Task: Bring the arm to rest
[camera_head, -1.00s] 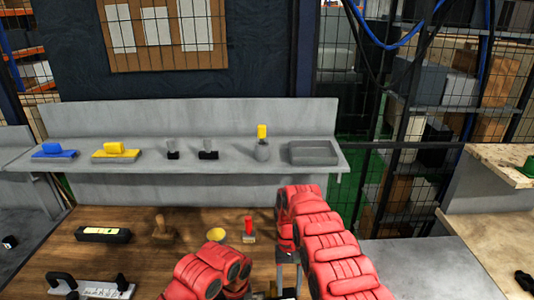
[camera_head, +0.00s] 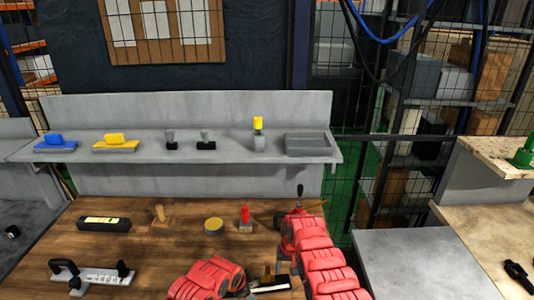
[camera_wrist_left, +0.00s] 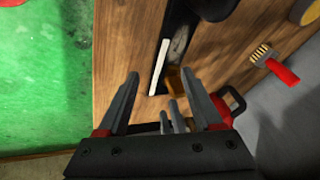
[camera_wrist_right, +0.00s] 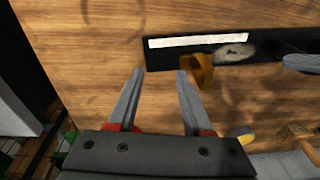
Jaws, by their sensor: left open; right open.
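My left arm's red links (camera_head: 208,280) and my right arm's red links (camera_head: 312,255) reach over the wooden table's near edge in the head view, where the fingertips are hidden. My left gripper (camera_wrist_left: 158,88) is open in the left wrist view, fingers apart with nothing clamped. Grey finger-like parts show between them, farther off. My right gripper (camera_wrist_right: 158,72) is open and empty in the right wrist view, above the wood. A black piece with a white strip (camera_wrist_right: 215,45) and a brown block (camera_wrist_right: 203,72) lie beyond its fingertips.
On the wooden table (camera_head: 150,245) are a red-handled brush (camera_head: 246,217), a round yellow-topped tin (camera_head: 213,225), a black level-like box (camera_head: 103,223) and a wooden stamp-like piece (camera_head: 160,213). A grey shelf (camera_head: 225,155) runs behind. A bare grey surface (camera_head: 420,265) lies right.

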